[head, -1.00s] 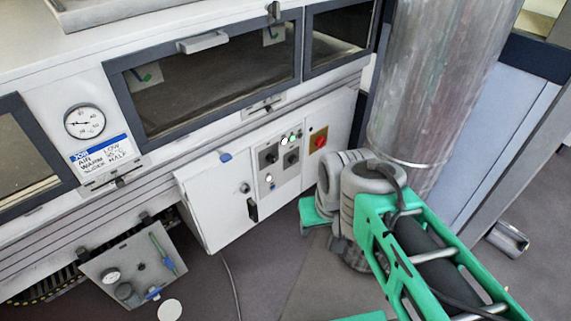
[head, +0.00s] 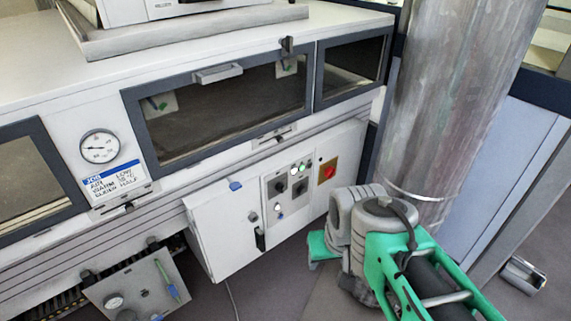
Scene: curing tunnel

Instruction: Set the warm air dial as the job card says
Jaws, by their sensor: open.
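The job card (head: 116,183) has a blue header and is fixed to the machine's white front below the round gauge (head: 99,147). It reads AIR LOW, a WARM line with a figure in °C too blurred to be sure of, and SLIDER HALF. The control panel (head: 289,198) on the white cabinet carries two dark knobs, one upper left (head: 281,186) and one right (head: 300,187), plus small lit lamps. Their markings are too small to read, so I cannot tell which is the warm air dial. My gripper is not in view; only my grey and green arm shows at lower right.
A red switch on a yellow plate (head: 327,171) sits right of the panel. A large metal duct (head: 440,100) stands close behind my arm. The cabinet (head: 225,235) has a black handle. A tilted lower panel (head: 137,291) with a gauge juts out at lower left.

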